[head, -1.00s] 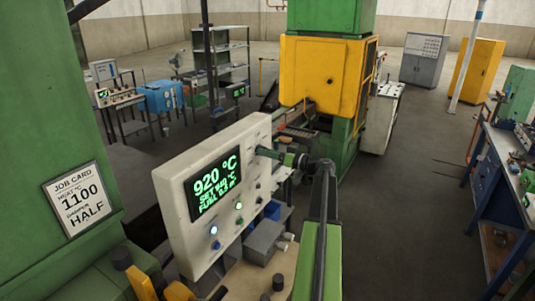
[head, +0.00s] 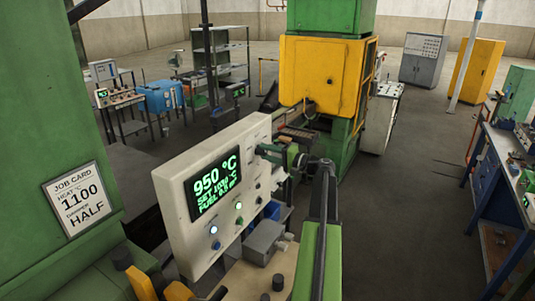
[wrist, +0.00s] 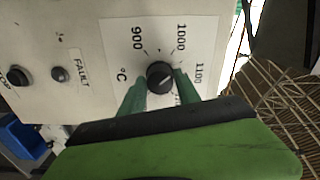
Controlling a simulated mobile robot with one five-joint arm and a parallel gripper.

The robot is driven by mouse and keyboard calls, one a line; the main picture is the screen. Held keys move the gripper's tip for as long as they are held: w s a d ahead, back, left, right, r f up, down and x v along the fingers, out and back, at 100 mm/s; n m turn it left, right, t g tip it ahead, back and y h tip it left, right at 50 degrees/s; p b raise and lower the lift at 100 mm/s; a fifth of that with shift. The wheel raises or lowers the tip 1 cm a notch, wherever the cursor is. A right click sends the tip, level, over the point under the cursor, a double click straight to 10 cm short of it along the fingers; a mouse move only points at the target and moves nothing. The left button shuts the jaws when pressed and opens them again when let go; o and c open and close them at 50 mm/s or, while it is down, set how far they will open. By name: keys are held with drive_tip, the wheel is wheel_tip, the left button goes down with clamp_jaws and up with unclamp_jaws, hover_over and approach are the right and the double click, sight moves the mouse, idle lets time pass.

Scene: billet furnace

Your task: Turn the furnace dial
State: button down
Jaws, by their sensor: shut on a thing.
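The furnace dial (wrist: 160,77) is a black round knob on the pale control panel (wrist: 100,30), with a scale marked 900, 1000 and 1100 °C. Its white pointer line slants to the upper right, between 1000 and 1100. My gripper (wrist: 160,83) is shut on the dial, one green finger at each side. In the head view my gripper (head: 268,154) reaches the panel's right edge and hides the dial. The panel's screen (head: 215,184) reads 950 °C, with a SET line near 1000 that is hard to read. The job card (head: 77,199) reads heat 1100 °C and HALF.
A FAULT lamp or button (wrist: 59,74) and another black button (wrist: 18,76) sit left of the dial. A grey box (head: 263,242) stands below the panel. A blue workbench (head: 500,185) is at the right, with open floor before it.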

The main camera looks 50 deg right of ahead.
drive_tip(key=m, duration=0.3)
drive_tip(key=shift+m, duration=0.4)
drive_tip(key=m, duration=0.4)
drive_tip(key=shift+m, duration=0.3)
drive_tip(key=c, duration=0.9)
unclamp_jaws()
drive_tip(key=shift+o, duration=0.2)
drive_tip(key=v, duration=1.7)
drive_tip(key=shift+s, duration=0.25)
drive_tip(key=shift+f, duration=0.1)
